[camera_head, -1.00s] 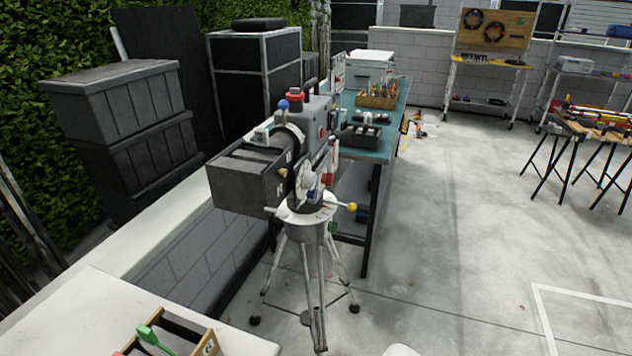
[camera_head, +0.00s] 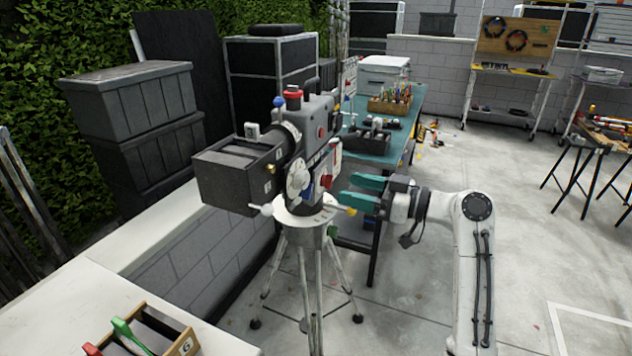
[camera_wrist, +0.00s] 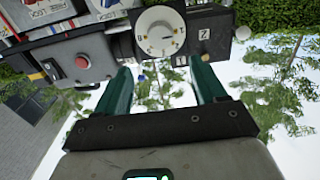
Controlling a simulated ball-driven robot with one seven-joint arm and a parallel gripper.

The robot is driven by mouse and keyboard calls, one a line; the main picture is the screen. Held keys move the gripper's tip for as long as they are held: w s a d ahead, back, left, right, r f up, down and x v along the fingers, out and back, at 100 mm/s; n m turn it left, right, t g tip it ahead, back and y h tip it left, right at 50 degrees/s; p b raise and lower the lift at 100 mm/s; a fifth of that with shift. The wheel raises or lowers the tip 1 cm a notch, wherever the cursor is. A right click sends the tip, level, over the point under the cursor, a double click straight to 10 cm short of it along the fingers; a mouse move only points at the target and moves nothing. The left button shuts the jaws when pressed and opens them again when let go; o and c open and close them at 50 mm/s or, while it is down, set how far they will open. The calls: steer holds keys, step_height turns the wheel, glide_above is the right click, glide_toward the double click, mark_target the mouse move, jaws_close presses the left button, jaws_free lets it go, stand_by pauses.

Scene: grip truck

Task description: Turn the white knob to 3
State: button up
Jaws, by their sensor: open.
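The white knob (camera_head: 298,178) is a round dial on the side of a dark grey camera-like machine (camera_head: 232,175) on a white tripod. In the wrist view the knob (camera_wrist: 160,31) shows at the top centre, face on, with small marks around its face; I cannot read its setting. My gripper (camera_head: 358,190) has green fingers and is to the right of the machine in the head view. In the wrist view my gripper (camera_wrist: 162,75) is open and empty, its two fingers pointing toward the knob, which lies beyond the tips. I see no contact.
A teal workbench (camera_head: 408,120) with a pencil box (camera_head: 390,104) stands behind the machine. A white counter (camera_head: 60,310) with a wooden box of levers (camera_head: 150,335) is at the front left. Tripod handles stick out below the machine. The floor to the right is mostly clear.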

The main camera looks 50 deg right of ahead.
mark_target(306, 179)
steer(key=p+x, duration=0.2)
steer(key=x, duration=0.8)
steer(key=shift+w+a+f, duration=0.15)
steer(key=shift+c, duration=0.4)
steer(key=c, duration=1)
